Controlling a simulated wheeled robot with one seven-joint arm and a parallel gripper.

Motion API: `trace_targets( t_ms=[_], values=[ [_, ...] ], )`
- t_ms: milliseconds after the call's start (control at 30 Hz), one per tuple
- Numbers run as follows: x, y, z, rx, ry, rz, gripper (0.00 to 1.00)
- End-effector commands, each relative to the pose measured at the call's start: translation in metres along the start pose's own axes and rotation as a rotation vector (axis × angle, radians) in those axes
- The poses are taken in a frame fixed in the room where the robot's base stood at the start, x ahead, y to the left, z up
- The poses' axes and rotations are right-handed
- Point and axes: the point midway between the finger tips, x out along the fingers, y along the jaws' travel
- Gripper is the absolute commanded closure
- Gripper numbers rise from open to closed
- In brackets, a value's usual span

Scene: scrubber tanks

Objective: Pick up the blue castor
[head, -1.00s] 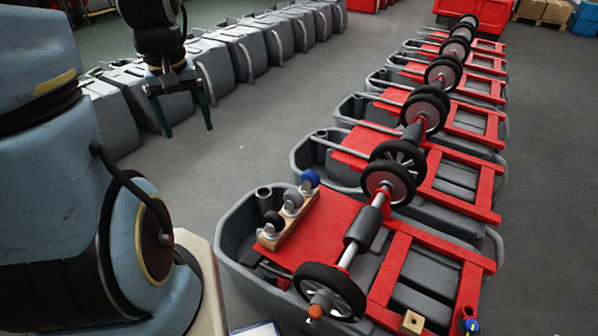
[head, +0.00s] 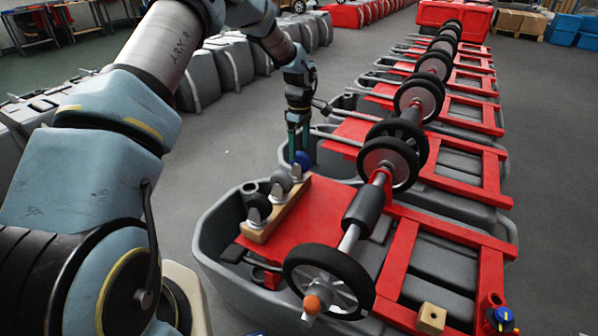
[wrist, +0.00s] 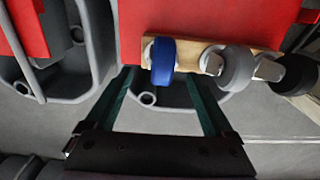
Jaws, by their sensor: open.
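The blue castor (head: 302,159) stands at the far end of a wooden block (head: 277,212) on the red deck of the nearest tank. A grey castor (head: 282,181) and a black castor (head: 258,207) stand in the same row. My gripper (head: 298,150) is just above and behind the blue castor, fingers pointing down. In the wrist view the gripper (wrist: 160,80) is open and empty. The blue castor (wrist: 163,60) shows near the fingertips, between their lines. Whether the fingers are level with it, I cannot tell.
The grey castor (wrist: 236,68) is close to the right fingertip in the wrist view. A black-tyred wheel and axle (head: 328,283) lie across the nearest tank (head: 222,225). A small wooden cube (head: 432,318) and a blue-yellow part (head: 500,316) are at front right.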

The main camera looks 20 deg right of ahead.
Motion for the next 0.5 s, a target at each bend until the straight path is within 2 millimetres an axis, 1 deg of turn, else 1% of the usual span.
trace_targets(
  t_ms=[33,100,200,367,500],
  values=[
    [0.009,-0.001,0.0,0.001,-0.002,-0.003,0.12],
    [0.019,-0.001,0.0,0.001,-0.002,-0.002,0.12],
    [0.029,-0.001,0.0,0.001,-0.001,-0.001,0.12],
    [0.039,-0.001,-0.001,0.002,-0.001,0.0,0.12],
    [0.059,-0.004,0.0,0.001,-0.003,-0.003,0.12]
  ],
)
